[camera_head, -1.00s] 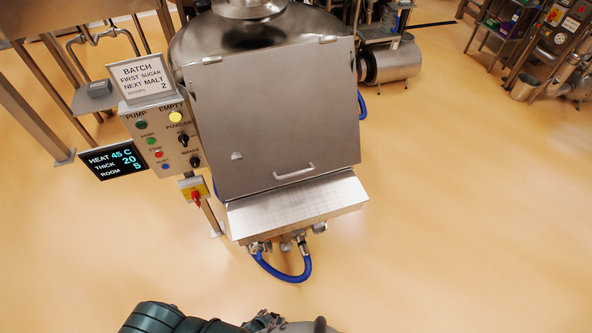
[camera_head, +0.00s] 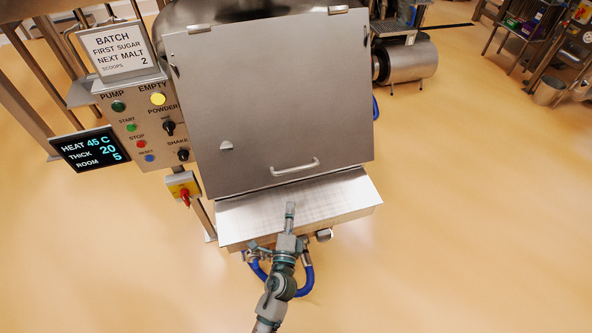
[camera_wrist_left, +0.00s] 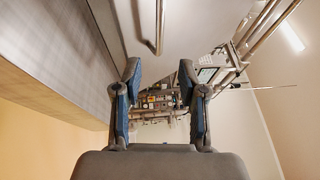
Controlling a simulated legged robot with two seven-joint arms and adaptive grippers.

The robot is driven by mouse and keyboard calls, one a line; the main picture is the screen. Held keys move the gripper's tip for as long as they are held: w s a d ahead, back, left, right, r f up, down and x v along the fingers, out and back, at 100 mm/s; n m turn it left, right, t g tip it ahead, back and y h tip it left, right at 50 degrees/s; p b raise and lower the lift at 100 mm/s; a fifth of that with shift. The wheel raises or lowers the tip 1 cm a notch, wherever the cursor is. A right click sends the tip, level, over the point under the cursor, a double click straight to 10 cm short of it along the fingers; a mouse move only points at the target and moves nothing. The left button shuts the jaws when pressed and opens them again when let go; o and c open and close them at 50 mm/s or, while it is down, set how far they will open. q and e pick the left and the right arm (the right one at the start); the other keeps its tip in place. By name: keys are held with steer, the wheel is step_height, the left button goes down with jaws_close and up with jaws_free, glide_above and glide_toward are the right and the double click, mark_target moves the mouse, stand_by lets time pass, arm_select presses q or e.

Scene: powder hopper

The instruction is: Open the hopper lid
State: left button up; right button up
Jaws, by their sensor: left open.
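The hopper lid (camera_head: 272,105) is a flat steel panel, closed on the front of the hopper, with hinges along its top edge. Its bar handle (camera_head: 295,166) runs across near the lower edge. My left gripper (camera_head: 290,208) is over the steel ledge below the lid, a little below the handle and apart from it. In the left wrist view the gripper (camera_wrist_left: 159,82) is open with nothing between its two fingers. The handle (camera_wrist_left: 159,28) shows there ahead of the fingers, above the gap. My right gripper is in neither view.
The steel ledge (camera_head: 345,197) juts out under the lid. A control panel (camera_head: 145,125) with buttons and a red-yellow switch (camera_head: 184,190) stands left of the hopper. Blue hoses (camera_head: 308,280) hang below the ledge.

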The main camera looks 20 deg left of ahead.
mark_target(295, 170)
arm_select(q)
steer(key=x, duration=1.5)
steer(key=shift+w+a, duration=0.15)
steer(key=shift+a, duration=0.05)
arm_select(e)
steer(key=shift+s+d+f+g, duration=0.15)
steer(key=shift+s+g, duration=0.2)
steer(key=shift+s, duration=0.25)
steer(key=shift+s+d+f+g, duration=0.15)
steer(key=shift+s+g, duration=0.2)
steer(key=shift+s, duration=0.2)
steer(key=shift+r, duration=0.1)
arm_select(q)
jaws_close()
steer(key=shift+f, duration=0.1)
